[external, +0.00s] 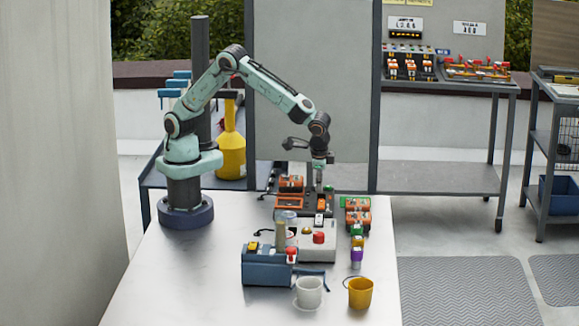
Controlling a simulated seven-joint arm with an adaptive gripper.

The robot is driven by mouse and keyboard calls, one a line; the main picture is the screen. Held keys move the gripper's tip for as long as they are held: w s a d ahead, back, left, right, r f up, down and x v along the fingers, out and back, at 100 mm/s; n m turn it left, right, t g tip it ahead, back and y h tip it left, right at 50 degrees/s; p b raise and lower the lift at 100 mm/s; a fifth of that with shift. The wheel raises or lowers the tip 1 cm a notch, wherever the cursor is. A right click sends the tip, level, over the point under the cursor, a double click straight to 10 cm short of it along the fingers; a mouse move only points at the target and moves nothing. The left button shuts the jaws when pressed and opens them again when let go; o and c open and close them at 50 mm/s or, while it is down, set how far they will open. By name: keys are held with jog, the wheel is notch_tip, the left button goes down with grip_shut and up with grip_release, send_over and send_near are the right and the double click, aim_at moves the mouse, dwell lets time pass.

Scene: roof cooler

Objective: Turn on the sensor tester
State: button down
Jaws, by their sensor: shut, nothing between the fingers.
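My gripper (319,185) points down, shut and empty, over the back part of a group of devices on the table. Just below it is a dark unit with orange parts (290,203). In front of that unit stands a white box (318,254) with a red button (318,237) and a yellow button on top. I cannot tell for certain which of these is the sensor tester, nor whether any switch is on. Whether my fingertips touch the dark unit is too small to tell.
A blue tool caddy (268,267), a white cup (309,290) and a yellow bucket (360,292) stand at the front. Orange and green modules (357,214) and small colored parts lie to the right. The left of the metal table (185,275) is clear.

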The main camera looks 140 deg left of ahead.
aim_at(319, 219)
jog(key=x, duration=0.9)
jog(key=shift+f, duration=0.1)
jog(key=shift+s+a+f+h, duration=0.15)
jog(key=shift+a+f+h, duration=0.05)
jog(key=shift+f+h, duration=0.1)
jog(key=shift+d, duration=0.1)
jog(key=shift+r, duration=0.1)
jog(key=shift+w+d+r, duration=0.15)
jog(key=shift+w+d, duration=0.4)
jog(key=shift+w, duration=0.05)
notch_tip(319, 219, up, 14)
dwell(0.5)
